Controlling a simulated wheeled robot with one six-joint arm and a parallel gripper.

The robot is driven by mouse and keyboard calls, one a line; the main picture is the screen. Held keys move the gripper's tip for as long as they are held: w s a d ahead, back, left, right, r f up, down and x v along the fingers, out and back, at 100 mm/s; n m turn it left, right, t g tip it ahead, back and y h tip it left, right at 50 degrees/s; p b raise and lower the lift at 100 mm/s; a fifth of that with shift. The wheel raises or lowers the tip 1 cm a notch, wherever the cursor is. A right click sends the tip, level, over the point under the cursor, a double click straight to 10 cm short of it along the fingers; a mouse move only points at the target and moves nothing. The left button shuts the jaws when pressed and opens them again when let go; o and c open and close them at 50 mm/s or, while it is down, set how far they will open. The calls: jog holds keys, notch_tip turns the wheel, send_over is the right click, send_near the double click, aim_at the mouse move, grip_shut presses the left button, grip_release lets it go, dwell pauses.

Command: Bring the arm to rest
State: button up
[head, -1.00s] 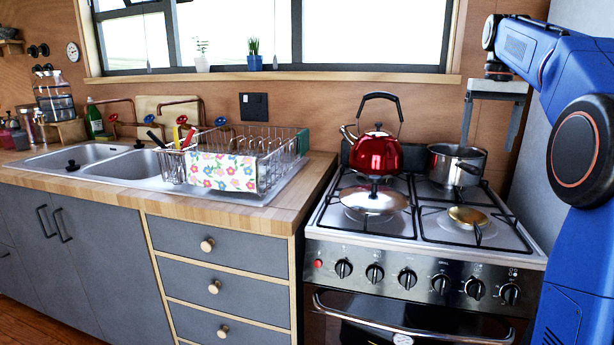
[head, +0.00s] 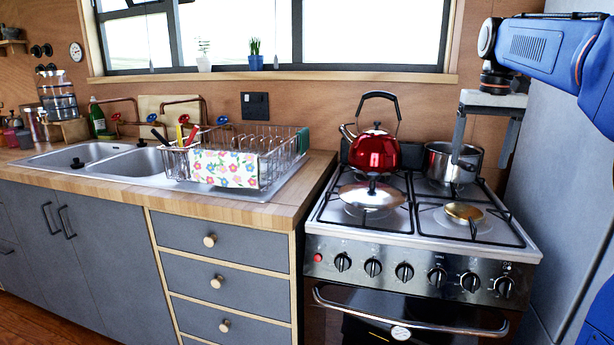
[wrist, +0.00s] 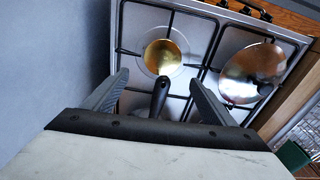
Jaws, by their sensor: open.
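My gripper (head: 483,158) hangs fingers-down at the right of the head view, in front of the wall and partly in front of the steel saucepan (head: 440,166). Its two grey fingers are apart with nothing held. In the wrist view my gripper (wrist: 158,80) is open above the stove. A black handle (wrist: 158,98) shows in the gap between the fingers there; I cannot tell the height between them. My blue arm comes in from the right edge of the head view.
A grey upright surface (head: 560,170) stands close at right. A dish rack (head: 290,145) and sink (head: 110,160) lie left.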

jog(key=s+a+f+n+t, duration=0.1)
jog(key=s+a+f, duration=0.3)
jog(key=s+f, duration=0.5)
jog(key=s+a+f+t, duration=0.1)
jog(key=s+a+f, duration=0.3)
jog(key=s+f, duration=0.6)
jog(key=s+a+f+n+t, duration=0.1)
jog(key=s+a+f, duration=0.3)
jog(key=s+f, duration=0.5)
jog(key=shift+s+f+n+t, duration=0.3)
jog(key=shift+s+t, duration=0.1)
jog(key=shift+s, duration=0.6)
